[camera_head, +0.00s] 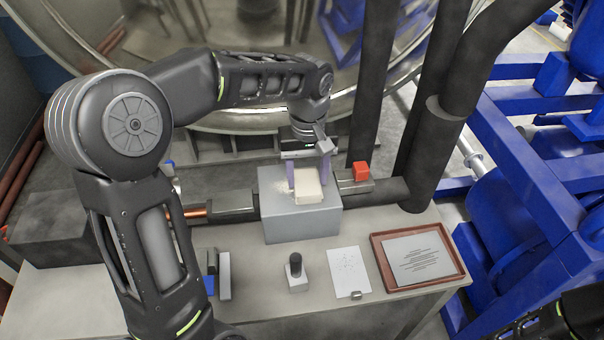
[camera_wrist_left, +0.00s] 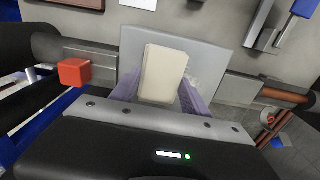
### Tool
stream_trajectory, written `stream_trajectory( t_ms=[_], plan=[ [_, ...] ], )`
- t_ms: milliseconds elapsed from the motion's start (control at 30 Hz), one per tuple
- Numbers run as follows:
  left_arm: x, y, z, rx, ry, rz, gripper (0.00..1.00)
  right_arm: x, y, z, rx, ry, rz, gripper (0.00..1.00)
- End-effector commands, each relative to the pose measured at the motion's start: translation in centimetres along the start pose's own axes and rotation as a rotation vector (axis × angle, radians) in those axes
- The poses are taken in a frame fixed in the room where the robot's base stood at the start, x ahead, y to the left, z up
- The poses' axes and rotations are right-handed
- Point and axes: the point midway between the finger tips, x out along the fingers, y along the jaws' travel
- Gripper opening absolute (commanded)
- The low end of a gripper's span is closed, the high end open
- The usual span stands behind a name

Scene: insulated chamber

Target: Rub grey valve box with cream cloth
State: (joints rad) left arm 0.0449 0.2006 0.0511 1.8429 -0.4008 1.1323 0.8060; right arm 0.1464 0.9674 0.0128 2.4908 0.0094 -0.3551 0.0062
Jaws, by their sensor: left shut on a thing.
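The grey valve box (camera_head: 301,222) stands on the bench in the middle of the head view. Its flat top also shows in the left wrist view (camera_wrist_left: 208,52). My left gripper (camera_head: 307,182) is shut on the cream cloth (camera_head: 309,190), a folded pad, and holds it at the top of the box. The cloth also shows between the fingers in the left wrist view (camera_wrist_left: 163,74). A pale smudge (camera_head: 281,187) lies on the box top beside the cloth. I cannot tell whether the cloth touches the surface. My right gripper is not in view.
A red block (camera_head: 361,171) sits on a fitting right of the box. Dark pipes (camera_head: 375,90) rise behind. In front are a small black-knobbed piece (camera_head: 296,271), a white sheet (camera_head: 348,272), a red-brown tray (camera_head: 455,262) with a printed page, and a blue-and-grey tool (camera_head: 223,276).

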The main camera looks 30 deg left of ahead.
Motion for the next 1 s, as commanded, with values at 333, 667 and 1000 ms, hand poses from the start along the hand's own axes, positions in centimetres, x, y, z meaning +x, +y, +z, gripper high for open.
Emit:
stream_trajectory(
  t_ms=[333, 667, 1000],
  plan=[
    [0.1, 0.7, 0.1, 0.002, -0.002, 0.001, 0.21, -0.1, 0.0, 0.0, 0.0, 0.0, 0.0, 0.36],
    [-0.1, 3.6, 0.0, 0.003, -0.002, 0.0, 0.21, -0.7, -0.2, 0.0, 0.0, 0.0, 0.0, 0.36],
    [-0.2, 4.1, -0.1, 0.001, 0.0, 0.003, 0.21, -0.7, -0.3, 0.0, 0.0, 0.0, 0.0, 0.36]
  ],
)
